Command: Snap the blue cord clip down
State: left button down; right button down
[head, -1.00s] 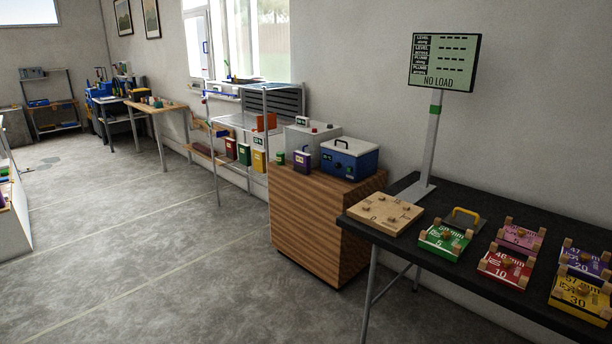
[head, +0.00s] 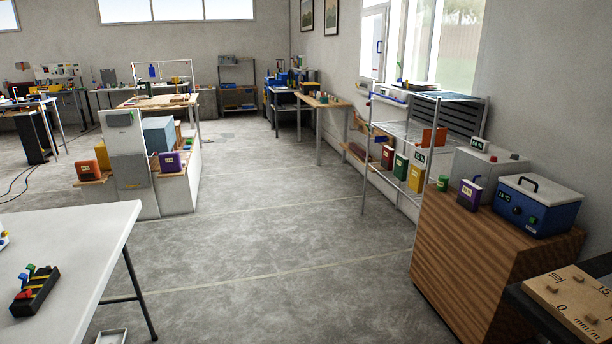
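A small black block (head: 36,290) with yellow stripes lies on the white table (head: 75,240) at the lower left of the head view. Small coloured clips stand up from it: a red one (head: 23,294) at the near end, and blue and green ones toward the far end. A blue clip (head: 23,278) shows at its left side, raised from the block. The clips are too small to tell their exact shape. Neither of my grippers is in view.
A wooden cabinet (head: 460,265) with a blue box (head: 537,205) stands at the right, beside a dark table holding a wooden board (head: 575,298). A grey tray (head: 112,337) lies below the white table. Open grey floor (head: 260,240) fills the middle.

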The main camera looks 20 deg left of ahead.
aim_at(24, 277)
jog(key=i+j+u, duration=0.1)
jog(key=i+u, duration=0.95)
jog(key=i, duration=0.35)
jog(key=i+l+u, duration=0.25)
jog(key=i, duration=0.35)
jog(key=i+u, duration=0.25)
jog(key=i, duration=0.85)
jog(key=i+u, duration=0.1)
jog(key=u, duration=3)
